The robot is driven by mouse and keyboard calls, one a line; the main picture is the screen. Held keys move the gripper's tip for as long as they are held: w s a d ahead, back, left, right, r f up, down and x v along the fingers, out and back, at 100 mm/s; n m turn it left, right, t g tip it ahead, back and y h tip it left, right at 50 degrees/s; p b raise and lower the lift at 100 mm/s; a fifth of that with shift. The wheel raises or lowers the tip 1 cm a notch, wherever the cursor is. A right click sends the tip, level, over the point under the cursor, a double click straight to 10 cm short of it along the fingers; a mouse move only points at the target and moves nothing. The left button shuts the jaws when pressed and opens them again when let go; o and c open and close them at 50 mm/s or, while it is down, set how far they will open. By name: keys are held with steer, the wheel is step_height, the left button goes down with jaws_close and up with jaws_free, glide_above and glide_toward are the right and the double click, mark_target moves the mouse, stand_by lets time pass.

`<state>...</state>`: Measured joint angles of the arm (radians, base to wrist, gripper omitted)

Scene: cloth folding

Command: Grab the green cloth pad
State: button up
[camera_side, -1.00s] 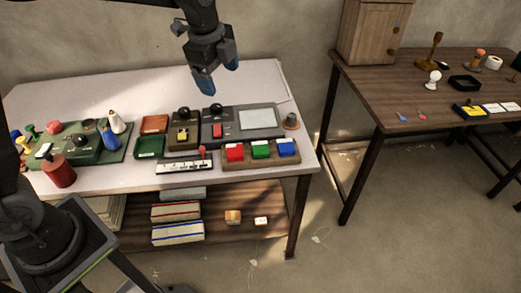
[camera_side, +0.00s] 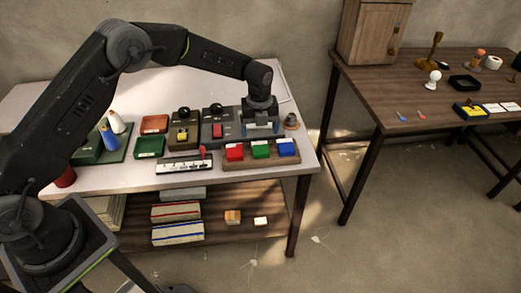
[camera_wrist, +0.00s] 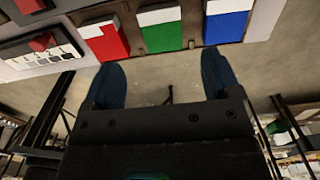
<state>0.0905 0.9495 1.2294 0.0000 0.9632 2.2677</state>
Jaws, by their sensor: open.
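The green cloth pad (camera_side: 260,151) sits in the middle of a wooden holder (camera_side: 231,166), between a red pad (camera_side: 235,152) and a blue pad (camera_side: 287,148). The green pad (camera_wrist: 162,36) has a white upper part in the wrist view and lies beyond the gap between my fingers. My gripper (camera_side: 262,130) is just behind the pad row in the side view. In the wrist view my gripper (camera_wrist: 160,75) is open with two dark blue fingers and nothing between them.
A white strip with a red knob (camera_side: 184,163) lies left of the holder. Switch boxes (camera_side: 184,132) and a green tray (camera_side: 150,146) stand further left. A small round knob (camera_side: 291,121) is at the right. A wooden side table (camera_side: 430,80) is apart.

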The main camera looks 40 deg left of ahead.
mark_target(261, 148)
step_height(261, 148, down, 7)
steer(key=shift+d+f, duration=0.15)
steer(key=shift+f, duration=0.05)
stand_by(0.3)
steer(key=c, duration=1)
steer(key=shift+r, duration=0.15)
